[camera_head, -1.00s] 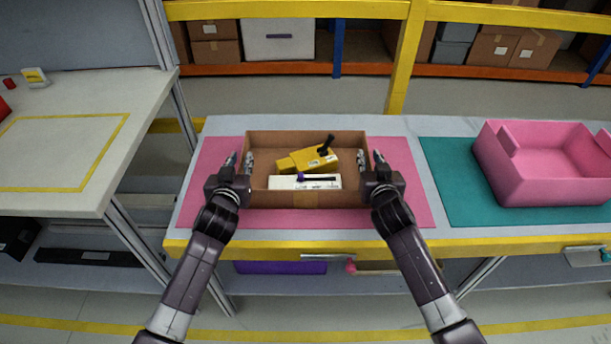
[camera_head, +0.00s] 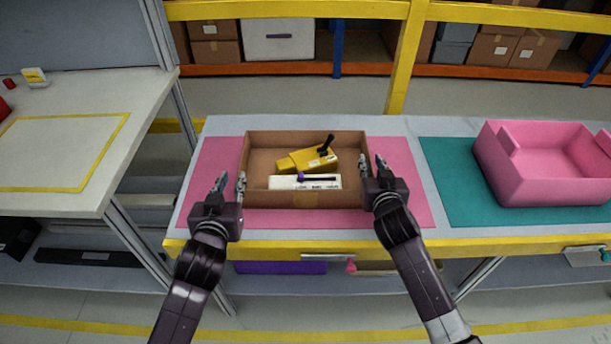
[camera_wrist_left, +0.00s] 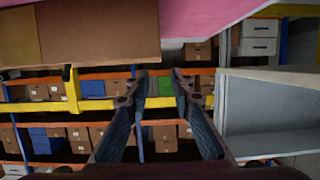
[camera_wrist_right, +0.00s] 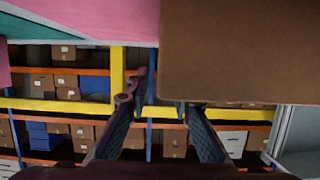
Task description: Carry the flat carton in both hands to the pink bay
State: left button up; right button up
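The flat carton (camera_head: 306,199), open and brown, rests on the pink mat (camera_head: 405,207), the pink bay. It holds a yellow block with a black lever and a white part with a purple knob. My left gripper (camera_head: 231,178) is open just outside the carton's left wall, and the left wrist view shows nothing between its fingers (camera_wrist_left: 157,82). My right gripper (camera_head: 372,162) is at the right wall, its fingers apart. In the right wrist view the carton (camera_wrist_right: 240,50) is close above these fingers; I cannot tell whether they touch it.
A pink bin (camera_head: 545,185) stands on a teal mat (camera_head: 450,185) to the right. A separate table with a yellow outlined area (camera_head: 60,115) is at the left. A yellow post (camera_head: 405,65) and shelving stand behind the bench. Pink mat shows around the carton.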

jog(key=v, duration=0.9)
jog(key=shift+s, duration=0.15)
